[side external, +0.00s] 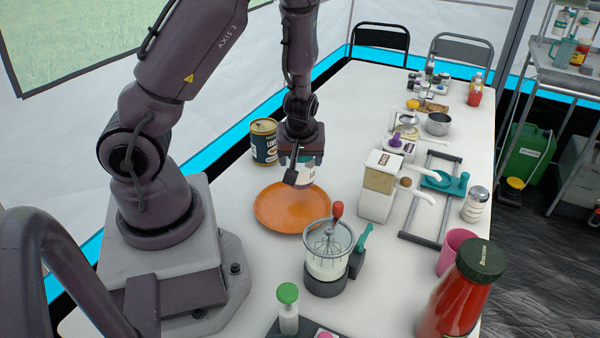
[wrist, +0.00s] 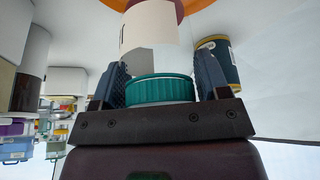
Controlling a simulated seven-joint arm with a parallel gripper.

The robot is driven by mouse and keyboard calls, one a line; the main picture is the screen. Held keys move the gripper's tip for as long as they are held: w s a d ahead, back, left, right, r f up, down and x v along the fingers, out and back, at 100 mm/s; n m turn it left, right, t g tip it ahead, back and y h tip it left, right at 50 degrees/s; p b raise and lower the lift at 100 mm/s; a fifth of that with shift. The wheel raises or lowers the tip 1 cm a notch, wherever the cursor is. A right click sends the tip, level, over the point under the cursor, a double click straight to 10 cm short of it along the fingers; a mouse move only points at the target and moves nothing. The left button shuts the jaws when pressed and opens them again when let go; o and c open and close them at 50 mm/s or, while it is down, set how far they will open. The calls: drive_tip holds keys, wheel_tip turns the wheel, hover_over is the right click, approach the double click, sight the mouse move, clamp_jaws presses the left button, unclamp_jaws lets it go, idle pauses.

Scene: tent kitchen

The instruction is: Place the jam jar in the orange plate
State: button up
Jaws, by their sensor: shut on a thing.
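My gripper (wrist: 160,85) is shut on the jam jar (wrist: 152,35), with a finger on each side of it. In the wrist view the jar has a teal ribbed lid (wrist: 158,90) and a pale label. In the side view the jar (side external: 305,174) hangs below my gripper (side external: 298,170), partly hidden by a finger. The orange plate (side external: 278,212) lies on the table, and the jar appears at its far right edge. I cannot tell whether the jar touches the plate. A strip of the plate (wrist: 196,5) shows beyond the jar in the wrist view.
A dark can (side external: 264,142) stands behind the plate. A whisk jar (side external: 327,258) stands in front of it, and a white dispenser box (side external: 379,187) to the right. A red bottle (side external: 462,295) is at the front right. Bare table lies between plate and box.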

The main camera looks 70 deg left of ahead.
sight(301, 170)
drive_tip(key=shift+f, duration=1.95)
drive_tip(key=o, duration=1.1)
drive_tip(key=shift+f, duration=0.15)
drive_tip(key=shift+o, duration=0.2)
